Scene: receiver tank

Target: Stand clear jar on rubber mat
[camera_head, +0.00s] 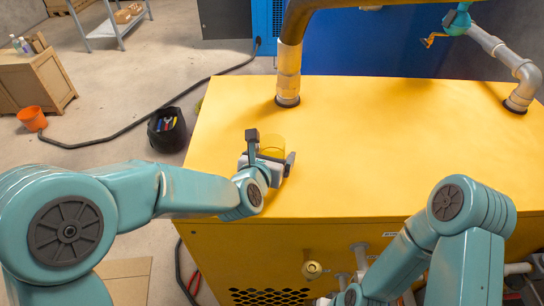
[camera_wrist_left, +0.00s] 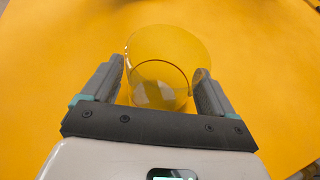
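The clear jar (camera_head: 271,144) stands on the yellow tank top, near its front left part. It looks yellow because the surface shows through it. In the left wrist view the jar (camera_wrist_left: 165,60) is between the two fingers of my left gripper (camera_wrist_left: 160,85), rim towards the top of the picture. No clear gap shows beside the fingers, but I cannot tell whether they press on it. In the head view my left gripper (camera_head: 268,158) is low over the tank top, around the jar. I see no rubber mat.
The yellow tank top (camera_head: 380,150) is broad and bare right of the jar. A vertical pipe (camera_head: 288,75) rises at its back left, and a grey pipe (camera_head: 522,85) at its back right. A black bucket (camera_head: 167,130) and an orange bucket (camera_head: 32,118) stand on the floor.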

